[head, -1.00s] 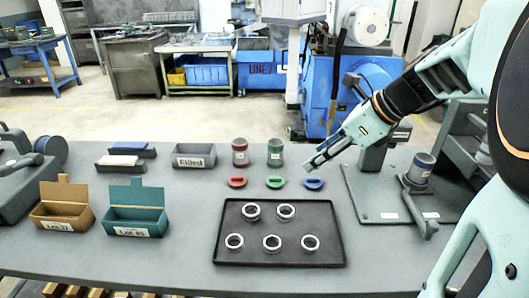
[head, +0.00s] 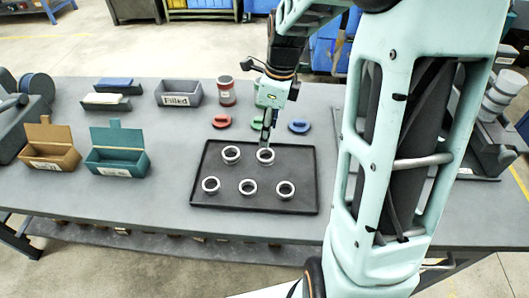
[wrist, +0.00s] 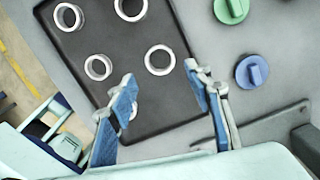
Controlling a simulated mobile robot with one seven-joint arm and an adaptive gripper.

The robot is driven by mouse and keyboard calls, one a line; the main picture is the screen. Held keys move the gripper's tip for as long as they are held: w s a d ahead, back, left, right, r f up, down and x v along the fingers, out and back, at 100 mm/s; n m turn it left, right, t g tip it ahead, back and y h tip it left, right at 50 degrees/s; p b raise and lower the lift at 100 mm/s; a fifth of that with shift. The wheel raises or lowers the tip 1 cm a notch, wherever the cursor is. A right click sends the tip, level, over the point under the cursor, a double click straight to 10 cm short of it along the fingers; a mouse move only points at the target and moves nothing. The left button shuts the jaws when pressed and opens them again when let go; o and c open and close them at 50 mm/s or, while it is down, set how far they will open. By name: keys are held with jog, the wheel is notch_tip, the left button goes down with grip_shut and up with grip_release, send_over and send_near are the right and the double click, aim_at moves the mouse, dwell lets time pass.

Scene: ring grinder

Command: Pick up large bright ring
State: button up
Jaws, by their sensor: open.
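Several light metal rings lie flat on a black tray (head: 267,207), two in the back row and the others in front. The back-row rings look larger: the back-left ring (head: 231,155) and the back-right ring (head: 265,156), which shows in the wrist view (wrist: 159,60). I cannot tell which is brighter. My gripper (head: 266,138) is above the tray's back edge at the back-right ring, pointing down. In the wrist view my gripper (wrist: 160,80) is open and empty, its blue-padded fingers apart. Its left finger partly hides a front ring (wrist: 133,111).
Red (head: 221,121), green (wrist: 231,10) and blue (head: 299,125) handled pieces lie behind the tray. A red cup (head: 226,91) and the "Filled" bin (head: 179,93) stand farther back. Brown (head: 51,153) and teal (head: 118,160) boxes stand left. My arm hides the right side.

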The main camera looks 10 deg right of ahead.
aim_at(266, 151)
jog(key=f, duration=0.9)
jog(key=shift+a+f, duration=0.25)
jog(key=shift+a, duration=0.05)
jog(key=shift+w, duration=0.1)
jog(key=c, duration=0.9)
jog(key=shift+c, duration=0.4)
jog(key=shift+r, duration=0.2)
